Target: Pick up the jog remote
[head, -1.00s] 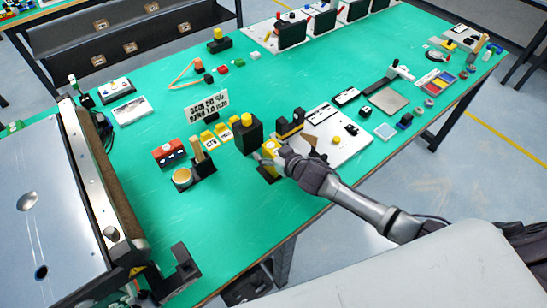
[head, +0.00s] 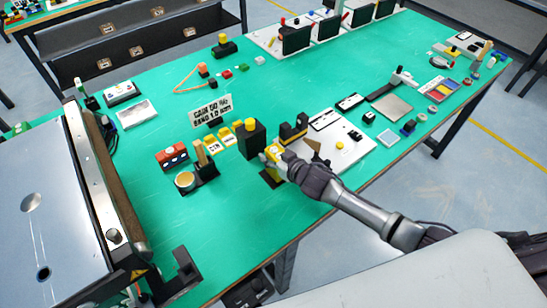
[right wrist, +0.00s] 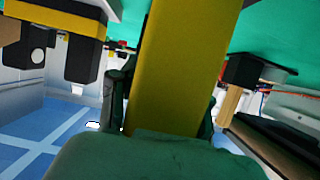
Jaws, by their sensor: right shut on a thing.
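The jog remote (head: 272,153) is a yellow handheld block at the near part of the green table, beside a black box with a yellow top. My right gripper (head: 277,160) is shut on it, with the fingers around its body and partly covering it. A small dark base shows just below it; I cannot tell whether the remote still touches it. In the right wrist view the remote (right wrist: 185,70) is a long yellow bar between the fingers, its lower end hidden by the gripper. My left gripper is not in view.
The black box (head: 251,141) stands close to the left of the gripper. A white panel (head: 345,154) with black parts lies to the right. A red button box (head: 172,156) and yellow tags stand left.

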